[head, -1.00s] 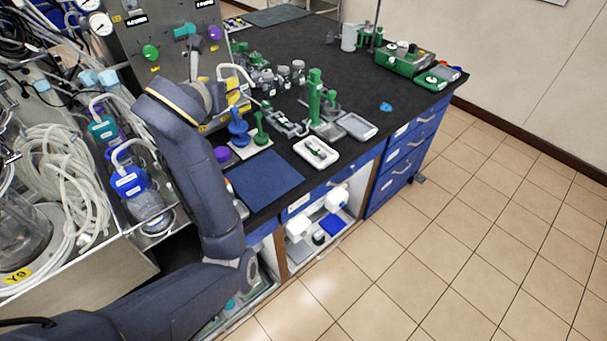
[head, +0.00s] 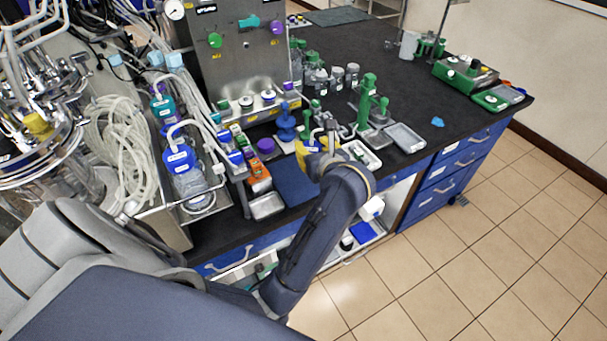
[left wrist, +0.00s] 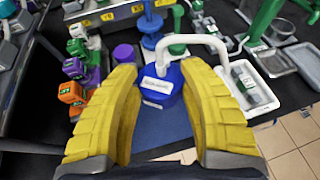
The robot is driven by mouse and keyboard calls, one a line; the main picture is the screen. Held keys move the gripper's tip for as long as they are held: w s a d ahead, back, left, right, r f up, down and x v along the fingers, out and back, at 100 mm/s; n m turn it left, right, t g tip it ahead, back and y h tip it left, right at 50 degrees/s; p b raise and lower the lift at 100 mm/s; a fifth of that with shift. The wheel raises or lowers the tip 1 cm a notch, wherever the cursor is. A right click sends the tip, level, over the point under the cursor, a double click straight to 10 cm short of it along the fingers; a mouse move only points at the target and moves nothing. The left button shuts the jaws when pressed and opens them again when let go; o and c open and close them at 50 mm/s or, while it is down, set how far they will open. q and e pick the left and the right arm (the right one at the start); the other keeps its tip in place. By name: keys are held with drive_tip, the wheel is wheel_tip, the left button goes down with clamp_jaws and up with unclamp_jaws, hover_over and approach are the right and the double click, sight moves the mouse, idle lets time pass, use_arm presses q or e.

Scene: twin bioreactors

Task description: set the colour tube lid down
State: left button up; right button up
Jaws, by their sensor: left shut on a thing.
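In the left wrist view, a blue lid (left wrist: 165,92) with a white label and a bent white tube sits between the yellow fingers of my left gripper (left wrist: 160,78). The gripper is shut on it. A dark blue mat (left wrist: 168,128) lies below the lid; the gap between them is hard to judge. In the head view, my left gripper (head: 318,152) is over the bench near the right side of the blue mat (head: 292,186), and its wrist hides most of the lid. My right gripper is not in view.
Blue and green stands (head: 286,125) are just behind the mat. A purple cap (head: 265,146) and coloured blocks (head: 257,172) are to its left. A white tray (head: 362,154) and a grey tray (head: 405,137) lie to the right. A blue-lidded bottle (head: 180,160) stands at the left.

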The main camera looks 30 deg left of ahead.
sight(298, 193)
use_arm(q)
drive_tip(key=s+f+n+g, duration=0.1)
drive_tip(key=f, duration=0.1)
drive_tip(key=s+a+f+y, duration=0.1)
drive_tip(key=s+f, duration=0.1)
drive_tip(key=s+f+n+g, duration=0.1)
drive_tip(key=s+f, duration=0.1)
drive_tip(key=shift+a+n+g+y, duration=0.3)
drive_tip(key=shift+y, duration=0.1)
drive_tip(key=shift+f, duration=2.4)
drive_tip(key=o, duration=0.7)
drive_tip(key=shift+f, duration=0.1)
drive_tip(key=shift+v, duration=2.85)
